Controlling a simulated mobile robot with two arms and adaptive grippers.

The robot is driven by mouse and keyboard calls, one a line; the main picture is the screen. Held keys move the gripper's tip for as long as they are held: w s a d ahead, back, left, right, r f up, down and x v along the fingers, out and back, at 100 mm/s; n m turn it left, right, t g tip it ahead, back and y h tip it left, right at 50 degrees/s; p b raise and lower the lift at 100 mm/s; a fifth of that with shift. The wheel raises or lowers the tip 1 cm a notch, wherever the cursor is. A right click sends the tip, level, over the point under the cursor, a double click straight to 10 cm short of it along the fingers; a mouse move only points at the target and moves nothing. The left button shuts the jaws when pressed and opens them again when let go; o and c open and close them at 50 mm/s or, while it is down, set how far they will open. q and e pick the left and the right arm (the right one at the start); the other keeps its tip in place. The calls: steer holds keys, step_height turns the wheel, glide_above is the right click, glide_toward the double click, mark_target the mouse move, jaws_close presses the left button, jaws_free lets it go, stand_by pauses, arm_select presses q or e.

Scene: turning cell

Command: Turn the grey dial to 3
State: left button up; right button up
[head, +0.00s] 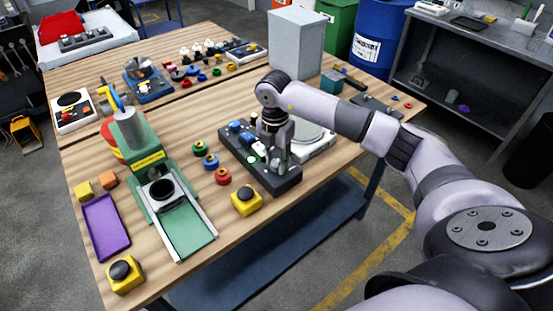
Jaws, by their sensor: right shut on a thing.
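A dark control panel (287,186) lies on the wooden table near its front edge. Blue knobs (236,127) and small pale and green parts show on its left side. My right gripper (279,168) points down over the panel's right part. It is shut at the panel's surface, on what appears to be the grey dial. The gripper hides the dial, so its pointer and number marks cannot be read. My left gripper is not in view.
A green machine (139,152) with a chute stands to the left. Yellow push-button boxes (246,201) (125,275) sit near the front edge. A purple tray (106,227) lies at left. A tall grey box (297,45) stands behind my right arm. Red, blue and green rings lie beside the panel.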

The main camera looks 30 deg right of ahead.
mark_target(275, 161)
steer(key=shift+r, duration=0.1)
steer(key=o, duration=0.9)
step_height(275, 161, up, 12)
steer(key=shift+w+f, duration=0.1)
steer(key=shift+w, duration=0.05)
steer(key=shift+a, duration=0.15)
